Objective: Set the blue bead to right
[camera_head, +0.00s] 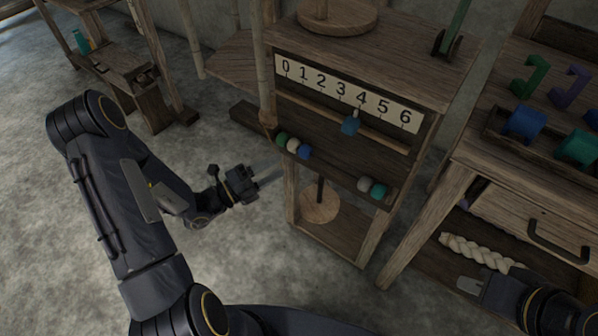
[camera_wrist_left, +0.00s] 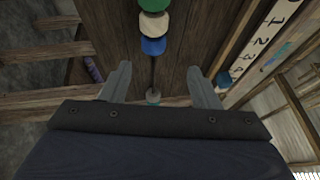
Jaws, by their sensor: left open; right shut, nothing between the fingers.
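The blue bead (camera_head: 305,152) sits on the lower bead rod of the wooden frame, at the right end of the left group, touching or close to a cream bead (camera_head: 293,145) with a green bead (camera_head: 281,139) beyond it. A gap separates it from a whitish bead (camera_head: 364,184) and a teal bead (camera_head: 379,190) at right. In the left wrist view the blue bead (camera_wrist_left: 153,46) shows ahead, between the lines of the fingers. My left gripper (camera_head: 254,182) is open and empty, left of the frame and apart from the beads. My right gripper (camera_head: 468,284) is shut and empty at lower right.
A number board (camera_head: 345,92) marked 0 to 6 stands above the beads, with a blue slider (camera_head: 350,124) below the 4. A braided cream roll (camera_head: 480,252) lies near my right gripper.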

